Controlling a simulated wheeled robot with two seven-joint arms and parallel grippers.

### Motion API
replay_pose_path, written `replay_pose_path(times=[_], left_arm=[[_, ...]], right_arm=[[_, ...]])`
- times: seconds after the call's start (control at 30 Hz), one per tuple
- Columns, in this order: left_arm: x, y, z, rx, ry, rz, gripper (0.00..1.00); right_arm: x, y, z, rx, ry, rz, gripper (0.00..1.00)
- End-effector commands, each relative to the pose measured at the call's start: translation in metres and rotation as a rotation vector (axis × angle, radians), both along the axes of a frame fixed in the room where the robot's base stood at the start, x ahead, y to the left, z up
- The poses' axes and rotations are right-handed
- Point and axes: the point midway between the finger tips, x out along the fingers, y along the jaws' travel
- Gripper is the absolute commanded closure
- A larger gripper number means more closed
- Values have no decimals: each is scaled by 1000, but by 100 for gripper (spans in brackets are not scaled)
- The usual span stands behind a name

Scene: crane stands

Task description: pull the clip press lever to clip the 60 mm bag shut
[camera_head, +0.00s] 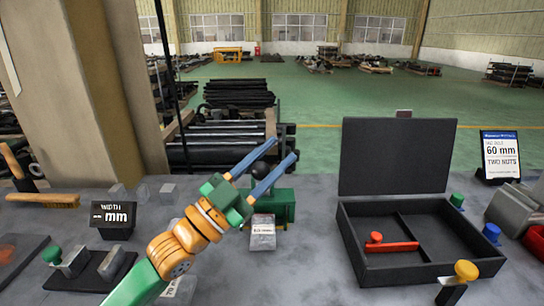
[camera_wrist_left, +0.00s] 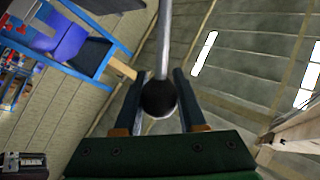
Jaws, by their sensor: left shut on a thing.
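The green clip press (camera_head: 284,205) stands on the grey table near the middle of the head view. A small labelled bag (camera_head: 262,232) is at its front, with the label partly readable. The press lever is a metal rod (camera_wrist_left: 163,45) with a black ball knob (camera_wrist_left: 158,98), and the knob also shows in the head view (camera_head: 261,170). My left gripper (camera_head: 280,149) reaches in from the left above the press. Its two blue fingers are shut on the knob, one on each side. My left arm hides part of the table. My right gripper is not in view.
An open black case (camera_head: 340,232) with a red-knobbed piece (camera_head: 375,238) inside stands to the right. A "60 mm" sign (camera_head: 499,155) is at the far right. A "mm" width sign (camera_head: 113,217) and a black plate with clamps (camera_head: 88,272) are at left.

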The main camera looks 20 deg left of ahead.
Motion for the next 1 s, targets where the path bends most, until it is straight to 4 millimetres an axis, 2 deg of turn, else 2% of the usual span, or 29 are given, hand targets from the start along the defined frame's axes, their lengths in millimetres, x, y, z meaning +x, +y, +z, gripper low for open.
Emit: replay_pose_path(times=[0.1,0.13,0.23,0.57,0.8,1.0], left_arm=[[0,-1,-1,-2,5,-3,100],[0,-1,-1,-2,5,-3,58],[0,-1,-1,-1,3,-3,31],[-3,2,-4,-1,3,0,31],[-38,27,-31,3,4,0,31],[-51,36,-34,-1,3,-2,31]], right_arm=[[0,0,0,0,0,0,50],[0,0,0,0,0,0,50],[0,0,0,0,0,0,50],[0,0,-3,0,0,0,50],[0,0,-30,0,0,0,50],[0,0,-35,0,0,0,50]])
